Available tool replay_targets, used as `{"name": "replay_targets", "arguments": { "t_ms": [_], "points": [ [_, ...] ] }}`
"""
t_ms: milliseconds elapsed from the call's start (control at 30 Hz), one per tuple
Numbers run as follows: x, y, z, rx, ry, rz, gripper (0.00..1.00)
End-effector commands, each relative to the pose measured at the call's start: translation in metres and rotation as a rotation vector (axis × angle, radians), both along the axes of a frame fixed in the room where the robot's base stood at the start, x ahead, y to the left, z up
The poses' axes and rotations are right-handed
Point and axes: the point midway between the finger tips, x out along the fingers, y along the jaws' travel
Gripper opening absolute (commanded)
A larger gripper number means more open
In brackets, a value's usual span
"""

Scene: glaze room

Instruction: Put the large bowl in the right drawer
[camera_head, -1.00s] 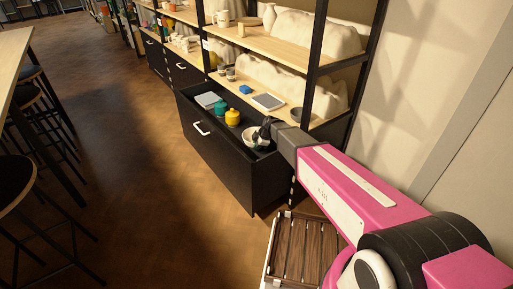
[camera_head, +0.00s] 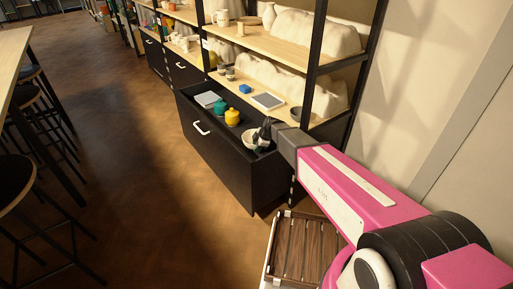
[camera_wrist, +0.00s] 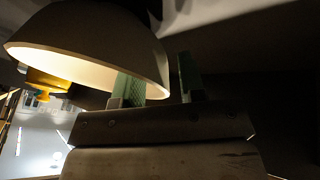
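The large bowl (camera_head: 250,138), pale and round, is inside the pulled-out black drawer (camera_head: 222,157) at its near right end. In the wrist view the bowl (camera_wrist: 90,42) fills the upper left and looks tilted, its rim facing the fingers. My gripper (camera_head: 264,132) is at the bowl's right side in the drawer. In the wrist view its green-padded fingers (camera_wrist: 160,84) stand apart, with the bowl's wall between them and a gap beside the right finger. Whether the bowl rests on the drawer floor is hidden.
A teal jar (camera_head: 220,106), a yellow jar (camera_head: 232,117) and a grey flat item (camera_head: 207,99) share the drawer. A slatted wooden crate (camera_head: 303,250) is below right. Stools stand left; the floor between is clear.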

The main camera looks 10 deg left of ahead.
Motion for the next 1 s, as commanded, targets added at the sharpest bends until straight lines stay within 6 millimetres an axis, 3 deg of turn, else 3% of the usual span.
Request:
{"name": "replay_targets", "arguments": {
  "t_ms": [500,700,1000],
  "points": [
    [-0.012,-0.043,0.084,0.000,-0.001,-0.001,0.37],
    [-0.013,-0.049,0.099,0.000,-0.001,0.000,0.37],
    [-0.013,-0.050,0.100,0.000,0.000,0.000,0.37]
  ]
}}
